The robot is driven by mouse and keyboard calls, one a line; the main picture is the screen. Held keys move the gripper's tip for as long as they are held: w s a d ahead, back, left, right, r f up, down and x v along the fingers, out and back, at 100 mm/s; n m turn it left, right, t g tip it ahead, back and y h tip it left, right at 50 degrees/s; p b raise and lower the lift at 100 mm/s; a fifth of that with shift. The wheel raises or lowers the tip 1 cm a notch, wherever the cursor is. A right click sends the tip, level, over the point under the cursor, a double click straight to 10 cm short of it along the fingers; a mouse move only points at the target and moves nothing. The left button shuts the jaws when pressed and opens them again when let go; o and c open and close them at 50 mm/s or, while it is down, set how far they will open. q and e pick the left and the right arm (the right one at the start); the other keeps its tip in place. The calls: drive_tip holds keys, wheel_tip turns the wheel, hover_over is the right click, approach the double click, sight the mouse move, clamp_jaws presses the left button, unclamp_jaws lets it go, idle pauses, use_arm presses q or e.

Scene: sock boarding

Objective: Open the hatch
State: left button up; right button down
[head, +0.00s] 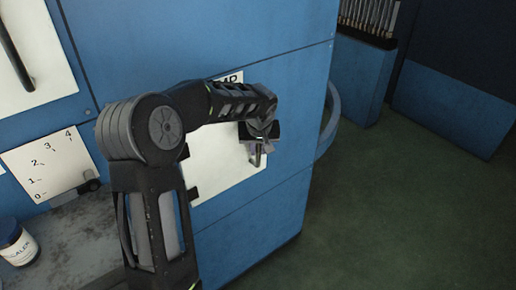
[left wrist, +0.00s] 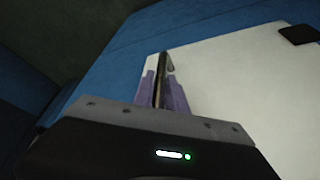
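The hatch (head: 215,168) is a white panel on the front of a blue cabinet, with dark hinge-like blocks on its left edge. It looks flat against the cabinet, and its white face also shows in the left wrist view (left wrist: 245,95). My left gripper (head: 258,155) is at the hatch's right side. In the left wrist view its purple fingers (left wrist: 163,92) stand close on both sides of a thin dark handle (left wrist: 161,70), with no clear gap. My arm hides the hatch's upper part. My right gripper is not in view.
The blue cabinet (head: 245,240) has a curved rail (head: 331,120) at its right corner. A white panel with a dark handle (head: 15,50) is at upper left. A dial plate (head: 48,165) and a jar (head: 17,243) are at left. Green floor (head: 400,220) is clear at right.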

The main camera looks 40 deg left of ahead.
use_arm(q)
clamp_jaws()
idle(0.9)
drive_tip(key=shift+d, duration=0.15)
